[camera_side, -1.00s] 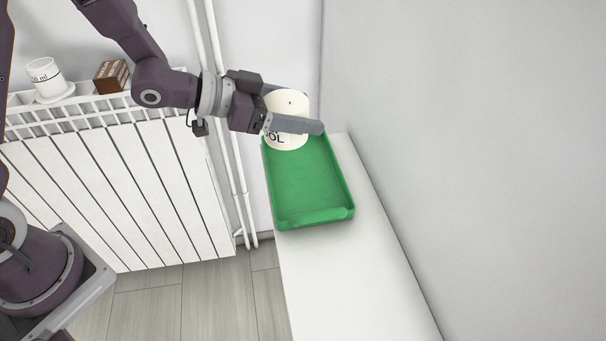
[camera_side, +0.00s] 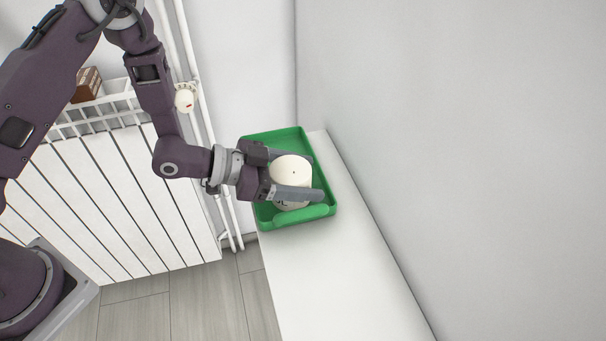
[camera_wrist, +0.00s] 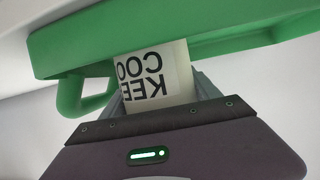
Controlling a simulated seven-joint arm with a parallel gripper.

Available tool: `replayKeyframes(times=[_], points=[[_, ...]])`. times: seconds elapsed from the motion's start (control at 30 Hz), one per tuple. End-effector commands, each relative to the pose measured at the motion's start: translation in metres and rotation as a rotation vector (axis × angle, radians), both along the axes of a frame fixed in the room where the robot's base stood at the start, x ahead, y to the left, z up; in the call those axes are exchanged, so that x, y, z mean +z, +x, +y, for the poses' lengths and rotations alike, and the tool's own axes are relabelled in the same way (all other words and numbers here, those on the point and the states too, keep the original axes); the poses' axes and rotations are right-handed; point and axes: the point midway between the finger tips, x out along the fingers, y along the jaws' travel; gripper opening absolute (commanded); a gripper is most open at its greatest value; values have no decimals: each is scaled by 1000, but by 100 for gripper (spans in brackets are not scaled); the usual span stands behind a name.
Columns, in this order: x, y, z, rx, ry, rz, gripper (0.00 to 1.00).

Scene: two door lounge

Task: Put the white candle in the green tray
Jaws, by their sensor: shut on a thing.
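The white candle (camera_side: 292,168), a short cylinder with dark lettering, is between the fingers of my gripper (camera_side: 315,177), which is shut on it. In the side view it appears upright over the near half of the green tray (camera_side: 276,142), just behind its near lip. I cannot tell whether its base touches the tray floor. In the wrist view the candle (camera_wrist: 156,78) shows its lettering between my fingers, and a green tray wall (camera_wrist: 180,28) hides part of it.
The tray stands on a narrow white ledge (camera_side: 345,260) against the grey wall (camera_side: 460,150). The near part of the ledge is clear. On the left are a white radiator (camera_side: 115,205), a brown box (camera_side: 87,84) on its shelf, pipes and a valve (camera_side: 185,98).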

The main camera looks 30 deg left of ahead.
Motion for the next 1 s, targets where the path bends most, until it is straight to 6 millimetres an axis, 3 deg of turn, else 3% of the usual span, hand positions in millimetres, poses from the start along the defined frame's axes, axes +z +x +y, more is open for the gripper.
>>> replayKeyframes(times=[0.1,0.13,0.17,0.53,1.0], points=[[-3,0,0,0,-1,1,13],[-3,0,0,0,0,1,77],[-3,0,0,0,0,1,80],[2,-1,2,1,1,0,80],[36,-56,67,5,0,2,80]])
